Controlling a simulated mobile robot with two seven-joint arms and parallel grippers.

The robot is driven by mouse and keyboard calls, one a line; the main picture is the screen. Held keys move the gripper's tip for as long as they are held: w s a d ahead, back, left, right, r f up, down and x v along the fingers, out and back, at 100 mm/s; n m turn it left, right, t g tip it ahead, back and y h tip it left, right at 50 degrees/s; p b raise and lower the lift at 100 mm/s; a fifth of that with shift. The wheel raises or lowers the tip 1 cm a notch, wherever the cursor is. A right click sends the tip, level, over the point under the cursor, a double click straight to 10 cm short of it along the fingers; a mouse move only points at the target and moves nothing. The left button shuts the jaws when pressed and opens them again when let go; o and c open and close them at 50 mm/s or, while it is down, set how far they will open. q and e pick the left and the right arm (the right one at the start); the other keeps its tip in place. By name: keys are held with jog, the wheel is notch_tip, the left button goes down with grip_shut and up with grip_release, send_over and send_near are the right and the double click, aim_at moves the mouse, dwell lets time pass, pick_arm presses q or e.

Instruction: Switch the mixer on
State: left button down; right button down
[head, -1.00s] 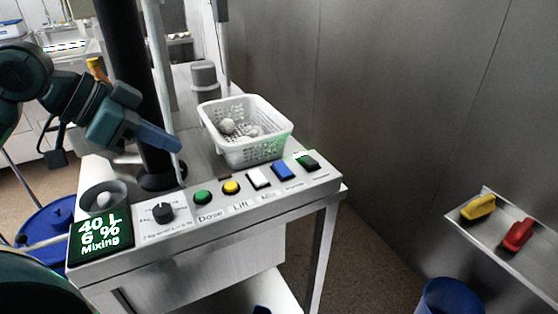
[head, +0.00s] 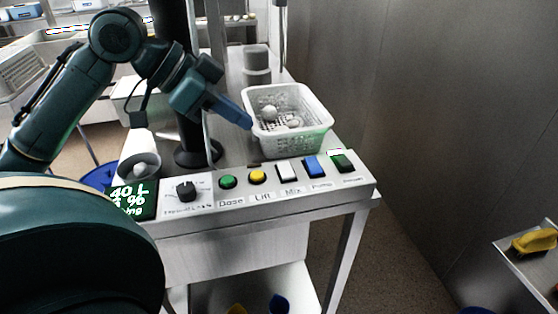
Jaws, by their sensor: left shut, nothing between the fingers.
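The control panel (head: 270,203) runs along the front of the metal stand. Its white rocker switch (head: 288,170) has the label "Mix" under it. My left gripper (head: 246,122) is shut and empty, above and behind the buttons. My right gripper is not in view.
A white perforated basket (head: 320,140) holding pale round pieces stands behind the switches, close to the left gripper. A black column (head: 178,80) rises behind the panel. A shelf at the right carries a yellow object (head: 534,242). A metal wall is on the right.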

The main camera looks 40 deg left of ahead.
pick_arm(q)
jog(key=p, duration=0.1)
send_near(293, 172)
jog(key=shift+w+d+r, duration=0.85)
jog(key=shift+w+d, duration=0.15)
jog(key=shift+p+x, duration=0.4)
jog(key=shift+x, duration=0.45)
jog(key=shift+w+f, duration=0.1)
jog(key=shift+f, duration=0.1)
notch_tip(293, 172, down, 3)
jog(key=shift+b, duration=0.35)
jog(key=shift+f, duration=0.5)
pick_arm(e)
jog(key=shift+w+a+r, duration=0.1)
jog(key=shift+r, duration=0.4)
pick_arm(q)
jog(key=shift+f, duration=0.15)
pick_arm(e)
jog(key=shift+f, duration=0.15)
